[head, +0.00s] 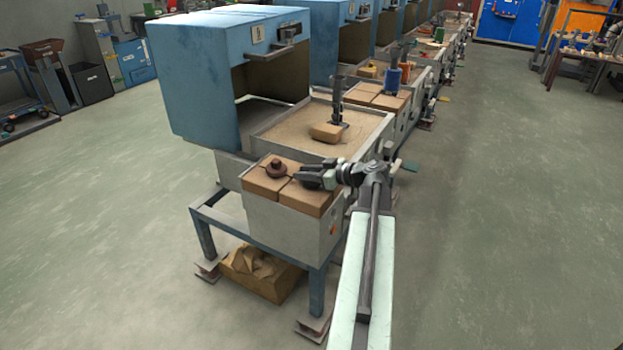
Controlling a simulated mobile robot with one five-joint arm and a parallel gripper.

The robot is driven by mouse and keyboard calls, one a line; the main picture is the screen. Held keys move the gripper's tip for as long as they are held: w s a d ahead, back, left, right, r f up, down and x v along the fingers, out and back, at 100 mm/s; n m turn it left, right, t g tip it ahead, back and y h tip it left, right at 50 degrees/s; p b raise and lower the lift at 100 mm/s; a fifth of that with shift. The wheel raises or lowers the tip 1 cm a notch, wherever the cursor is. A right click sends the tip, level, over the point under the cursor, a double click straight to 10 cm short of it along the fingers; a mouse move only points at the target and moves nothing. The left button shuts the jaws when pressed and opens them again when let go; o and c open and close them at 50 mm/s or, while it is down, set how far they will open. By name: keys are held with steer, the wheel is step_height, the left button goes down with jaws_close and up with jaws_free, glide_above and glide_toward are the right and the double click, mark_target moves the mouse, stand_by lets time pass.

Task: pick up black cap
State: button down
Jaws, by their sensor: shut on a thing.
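My gripper (309,178) is at the end of my arm, low over the right one of two brown blocks at the front of the near workstation. Its jaws are shut on a small dark thing at the fingertips, which appears to be the black cap. The dark fingers and the cap blend together, so the cap's shape is hard to make out. I cannot tell whether it touches the block below.
Behind the blocks (267,185) is a sand-filled tray (275,128) with a tan block (327,132) and a dark upright tool (338,98). A blue hooded cabinet (205,80) stands at the left. The floor right of the bench is mostly clear.

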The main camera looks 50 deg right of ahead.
steer(key=shift+r+p, duration=0.55)
steer(key=shift+r, duration=0.05)
step_height(320, 180, up, 3)
steer(key=p, duration=0.3)
steer(key=shift+r, duration=0.1)
steer(key=s+d, duration=1)
steer(key=s, duration=0.2)
steer(key=shift+d+r+p, duration=0.3)
steer(key=shift+d+p, duration=0.1)
steer(key=shift+p, duration=0.05)
steer(key=shift+w+a, duration=0.1)
steer(key=shift+w, duration=0.05)
